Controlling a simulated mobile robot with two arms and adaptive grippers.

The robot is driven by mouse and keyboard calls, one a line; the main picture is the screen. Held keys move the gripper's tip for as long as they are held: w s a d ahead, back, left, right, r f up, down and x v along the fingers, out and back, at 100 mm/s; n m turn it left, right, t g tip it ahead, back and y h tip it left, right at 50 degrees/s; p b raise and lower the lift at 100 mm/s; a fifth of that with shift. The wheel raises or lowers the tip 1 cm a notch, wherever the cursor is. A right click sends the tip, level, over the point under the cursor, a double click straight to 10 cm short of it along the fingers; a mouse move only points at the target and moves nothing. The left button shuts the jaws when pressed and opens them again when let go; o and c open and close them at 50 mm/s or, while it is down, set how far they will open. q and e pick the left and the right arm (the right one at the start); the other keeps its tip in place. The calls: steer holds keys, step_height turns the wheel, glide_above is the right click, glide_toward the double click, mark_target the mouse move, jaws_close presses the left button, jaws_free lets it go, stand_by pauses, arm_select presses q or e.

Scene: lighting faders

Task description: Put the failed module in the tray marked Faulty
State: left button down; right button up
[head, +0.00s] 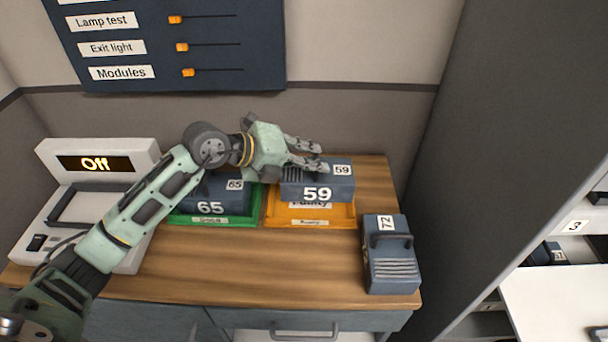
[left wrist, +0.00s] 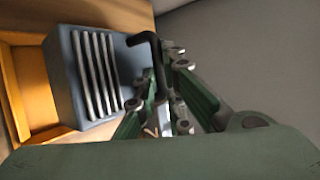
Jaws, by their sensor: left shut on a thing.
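The blue-grey module 59 (head: 318,184) is at the orange tray marked Faulty (head: 310,223); its lower edge partly covers a Faulty label inside the tray. I cannot tell whether it touches the tray floor. My left gripper (head: 308,157) is shut on the dark handle of module 59. In the left wrist view the fingers (left wrist: 165,85) close around that handle, beside the module's ribbed face (left wrist: 92,75), with the orange tray (left wrist: 12,95) at the left. My right gripper is not in view.
Module 65 (head: 211,207) sits in the green tray (head: 230,219) on the left. Module 72 (head: 391,268) stands on the desk at the right. A white tester reading Off (head: 95,163) is at the far left. The desk front (head: 270,270) is clear. A fader panel (head: 170,45) hangs behind.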

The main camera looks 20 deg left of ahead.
mark_target(301, 177)
arm_select(q)
steer(key=shift+s+a+f, duration=0.3)
steer(key=shift+s+a, duration=0.1)
steer(key=shift+a, duration=0.3)
steer(key=shift+f+p, duration=0.3)
steer(key=shift+f, duration=1.65)
steer(key=c, duration=2.3)
jaws_free()
steer(key=shift+f, duration=0.2)
steer(key=o, duration=0.5)
steer(key=shift+c, duration=0.2)
steer(key=b+v, duration=0.2)
steer(key=v, duration=1)
